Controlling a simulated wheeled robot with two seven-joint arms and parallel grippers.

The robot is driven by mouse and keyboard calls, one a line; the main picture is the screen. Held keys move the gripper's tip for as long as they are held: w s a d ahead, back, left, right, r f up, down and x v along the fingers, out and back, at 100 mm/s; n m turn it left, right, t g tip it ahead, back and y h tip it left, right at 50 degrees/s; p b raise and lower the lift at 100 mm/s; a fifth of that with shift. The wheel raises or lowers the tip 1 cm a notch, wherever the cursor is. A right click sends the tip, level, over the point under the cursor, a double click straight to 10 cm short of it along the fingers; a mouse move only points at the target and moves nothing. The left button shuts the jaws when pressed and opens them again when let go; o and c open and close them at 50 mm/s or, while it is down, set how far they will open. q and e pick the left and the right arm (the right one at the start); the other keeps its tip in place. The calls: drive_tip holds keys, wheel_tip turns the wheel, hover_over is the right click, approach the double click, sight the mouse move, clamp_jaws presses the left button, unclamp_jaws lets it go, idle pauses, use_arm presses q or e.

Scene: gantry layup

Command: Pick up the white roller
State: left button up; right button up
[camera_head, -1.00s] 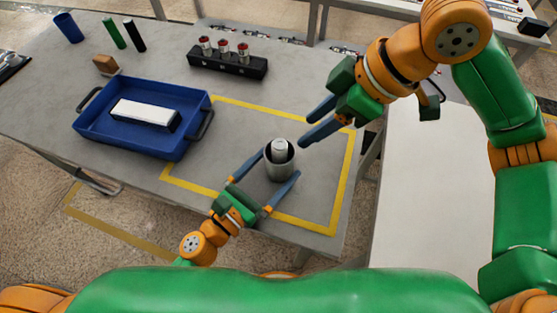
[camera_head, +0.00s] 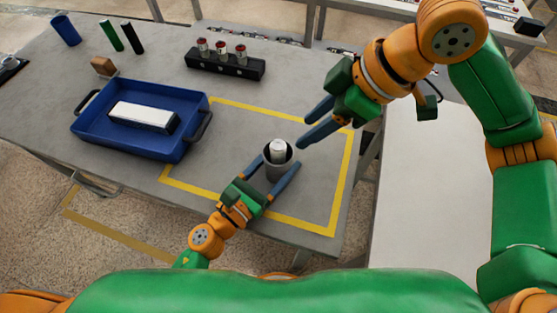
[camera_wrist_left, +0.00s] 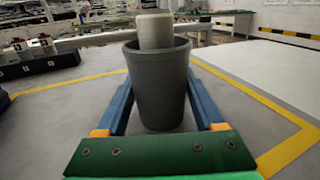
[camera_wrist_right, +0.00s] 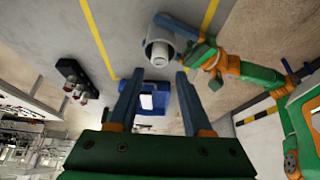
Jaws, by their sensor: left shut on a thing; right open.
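A white cylinder, which looks like the white roller (camera_head: 278,149), stands upright in a dark grey cup (camera_head: 280,172) inside the yellow-taped area. In the left wrist view the roller (camera_wrist_left: 155,31) sticks out above the rim of the cup (camera_wrist_left: 160,85); its lower part is hidden. My left gripper (camera_head: 275,170) is shut on the cup, one finger on each side. My right gripper (camera_head: 306,130) is open and empty, just above and right of the cup in the head view. The right wrist view shows the roller (camera_wrist_right: 159,54) beyond the fingertips.
A blue tray (camera_head: 88,130) with a white-topped block (camera_head: 142,114) sits on the left of the table. A black rack (camera_head: 225,66) with several red-and-white items stands at the back. A blue cup (camera_head: 66,30), green and black cylinders and a brown block (camera_head: 103,66) are far left.

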drive_tip(key=shift+o, duration=0.2)
drive_tip(key=o, duration=0.3)
drive_tip(key=shift+w+a+r, duration=0.1)
drive_tip(key=shift+a, duration=0.05)
drive_tip(key=shift+o, duration=0.2)
wheel_tip(320, 180, up, 4)
drive_tip(key=n+g+h, duration=0.2)
drive_tip(key=h, duration=0.3)
hover_over(279, 145)
drive_tip(key=shift+w, duration=0.4)
drive_tip(key=shift+h, duration=0.3)
drive_tip(key=f, duration=1.1)
drive_tip(key=shift+s+f, duration=0.35)
drive_tip(key=shift+s, duration=0.05)
